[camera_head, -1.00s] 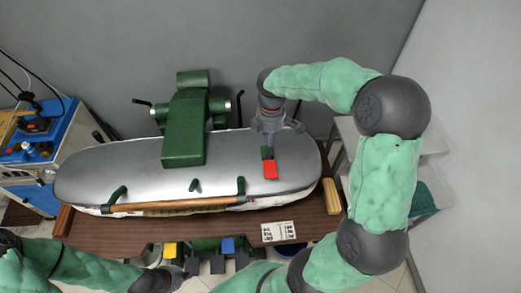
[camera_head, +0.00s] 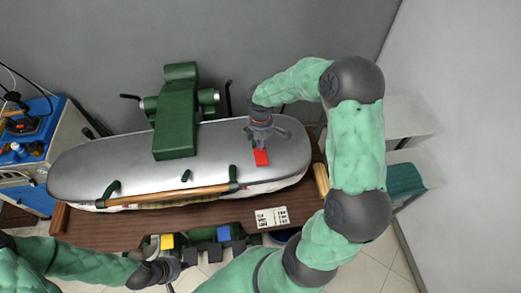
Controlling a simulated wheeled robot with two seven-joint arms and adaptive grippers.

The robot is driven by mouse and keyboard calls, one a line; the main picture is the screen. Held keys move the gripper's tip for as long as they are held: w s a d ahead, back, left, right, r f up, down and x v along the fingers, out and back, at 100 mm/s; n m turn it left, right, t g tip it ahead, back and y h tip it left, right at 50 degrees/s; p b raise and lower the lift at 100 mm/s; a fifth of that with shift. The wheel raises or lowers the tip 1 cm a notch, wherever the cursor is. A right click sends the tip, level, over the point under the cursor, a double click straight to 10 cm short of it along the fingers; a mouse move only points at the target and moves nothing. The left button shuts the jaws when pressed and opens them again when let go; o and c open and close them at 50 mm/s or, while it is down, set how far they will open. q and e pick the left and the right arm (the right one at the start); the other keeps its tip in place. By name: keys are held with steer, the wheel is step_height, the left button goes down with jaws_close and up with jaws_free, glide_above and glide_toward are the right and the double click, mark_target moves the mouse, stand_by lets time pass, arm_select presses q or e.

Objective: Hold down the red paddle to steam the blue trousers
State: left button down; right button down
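The red paddle (camera_head: 261,158) lies near the right end of the silver press head (camera_head: 95,165). My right gripper (camera_head: 262,147) points down at its far edge, fingertips together with nothing seen between them. I cannot tell whether the tips touch or press the paddle. The blue trousers are not in view; only a whitish padded edge (camera_head: 275,184) shows under the press head. My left gripper (camera_head: 172,270) is low at the front, near the pedals, and its fingers are not clear.
A green housing (camera_head: 177,120) with side handles stands on the press head. A wooden bar (camera_head: 180,194) runs along its front. Yellow (camera_head: 167,241) and blue (camera_head: 224,233) pedals sit below the brown table (camera_head: 100,225). A blue cart (camera_head: 35,115) stands left, a teal seat (camera_head: 405,181) right.

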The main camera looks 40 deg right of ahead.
mark_target(261, 155)
steer(key=shift+s+f+p, duration=0.1)
steer(key=shift+f+p, duration=0.25)
steer(key=shift+f, duration=2.05)
